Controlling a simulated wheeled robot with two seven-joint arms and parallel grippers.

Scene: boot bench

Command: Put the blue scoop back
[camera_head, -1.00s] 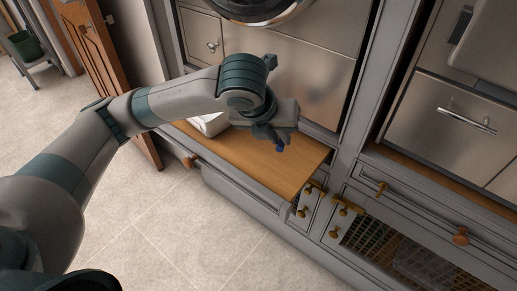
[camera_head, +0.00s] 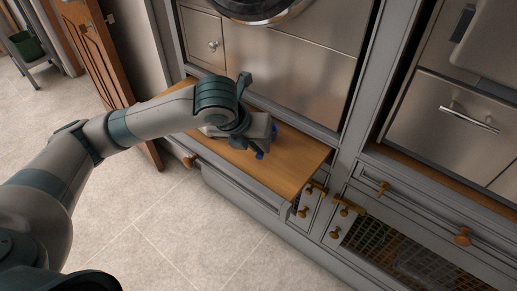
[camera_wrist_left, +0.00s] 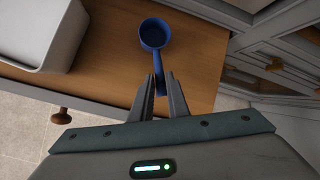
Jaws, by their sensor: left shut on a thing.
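The blue scoop (camera_wrist_left: 155,36) shows in the left wrist view, its round cup ahead of my fingertips and its handle running back between them. My left gripper (camera_wrist_left: 160,88) is shut on the scoop's handle. I cannot tell whether the scoop touches the wood. My right gripper is not in view.
A white box-like container (camera_wrist_left: 38,30) stands on the wood at the left in the wrist view; my arm mostly hides it in the head view. Metal-fronted cabinets (camera_head: 290,70) rise behind the bench top. The wood's right part is clear.

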